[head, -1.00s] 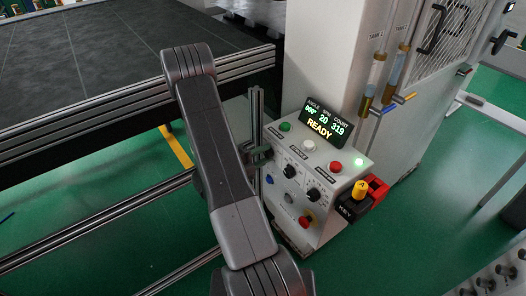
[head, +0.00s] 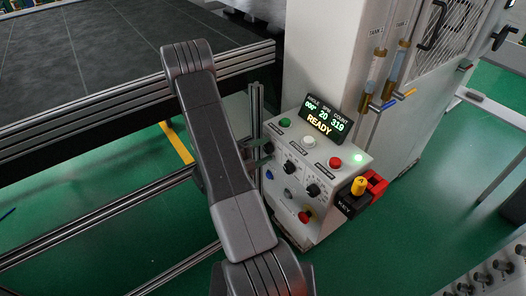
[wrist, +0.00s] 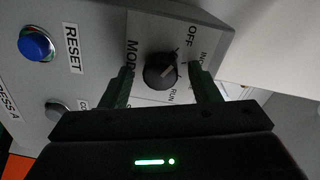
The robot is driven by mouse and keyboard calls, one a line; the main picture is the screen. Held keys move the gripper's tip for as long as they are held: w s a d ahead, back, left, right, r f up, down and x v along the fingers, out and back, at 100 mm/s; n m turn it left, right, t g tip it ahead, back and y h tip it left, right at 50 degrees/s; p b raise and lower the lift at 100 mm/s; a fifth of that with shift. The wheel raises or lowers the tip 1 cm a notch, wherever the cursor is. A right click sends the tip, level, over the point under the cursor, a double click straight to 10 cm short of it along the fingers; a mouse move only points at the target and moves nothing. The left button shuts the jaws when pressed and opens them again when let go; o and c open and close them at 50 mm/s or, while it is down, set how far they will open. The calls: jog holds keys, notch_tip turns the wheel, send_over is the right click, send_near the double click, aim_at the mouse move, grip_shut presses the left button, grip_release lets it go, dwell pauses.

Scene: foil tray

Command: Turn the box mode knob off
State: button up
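The mode knob (wrist: 160,71) is black and round with a pale pointer mark, on the grey front of the control box (head: 333,187). In the wrist view the labels OFF, INCH and RUN stand around its right side, and MODE is at its left. The pointer's exact label is hard to tell. My gripper (wrist: 163,86) is open, with one dark finger on each side of the knob. Gaps show between fingers and knob.
A blue RESET button (wrist: 36,43) sits left of the knob in the wrist view. Other black knobs (head: 313,190), a red emergency button (head: 305,217) and a key unit (head: 354,196) are close by. The display (head: 325,117) reads READY. A metal rail frame (head: 110,213) stands left.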

jog(key=b+v, duration=0.3)
jog(key=v, duration=1)
jog(key=shift+s+a, duration=0.25)
jog(key=shift+a, duration=0.05)
jog(key=shift+d, duration=0.1)
jog(key=p+x, duration=0.3)
jog(key=x, duration=1)
jog(key=shift+w+d, duration=0.25)
jog(key=shift+w, duration=0.05)
jog(key=shift+a, duration=0.1)
